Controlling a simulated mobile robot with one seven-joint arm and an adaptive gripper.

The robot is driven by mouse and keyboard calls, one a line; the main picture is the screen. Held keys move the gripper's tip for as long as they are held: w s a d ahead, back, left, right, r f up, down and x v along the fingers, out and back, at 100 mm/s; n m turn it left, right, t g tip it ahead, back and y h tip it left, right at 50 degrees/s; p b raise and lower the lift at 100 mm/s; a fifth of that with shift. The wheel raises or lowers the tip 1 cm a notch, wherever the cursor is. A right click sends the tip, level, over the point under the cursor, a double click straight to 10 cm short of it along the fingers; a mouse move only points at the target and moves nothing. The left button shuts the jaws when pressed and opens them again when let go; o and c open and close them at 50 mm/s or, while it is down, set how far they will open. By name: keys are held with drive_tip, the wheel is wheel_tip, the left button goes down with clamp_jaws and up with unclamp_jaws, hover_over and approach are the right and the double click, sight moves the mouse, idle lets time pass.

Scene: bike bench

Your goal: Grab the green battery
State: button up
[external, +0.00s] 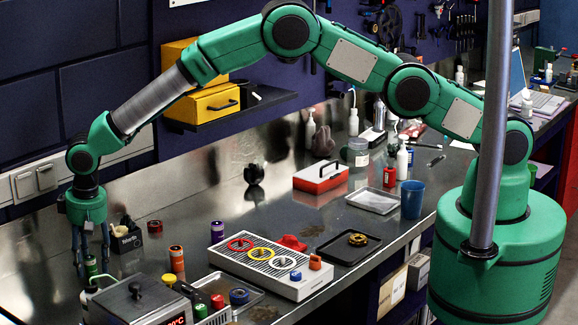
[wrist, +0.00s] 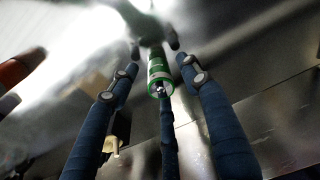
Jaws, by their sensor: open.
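A green battery (external: 91,267) stands on the steel bench at the left, below my gripper (external: 90,258). In the wrist view the green battery (wrist: 158,72) shows between the blue fingers of my gripper (wrist: 155,50), with its end toward the camera. The fingers are spread apart on its sides, pointing down, and I see no clear contact. The external view hides part of the battery behind the fingers and the grey box.
A grey box with a red display (external: 135,300) stands close in front of the battery. An orange battery (external: 177,258) and a black holder (external: 127,238) are to the right. A white rack with coloured rings (external: 270,262) lies further right. Bare bench lies behind.

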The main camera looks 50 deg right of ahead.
drive_tip(key=shift+f, duration=0.25)
idle(0.4)
clamp_jaws()
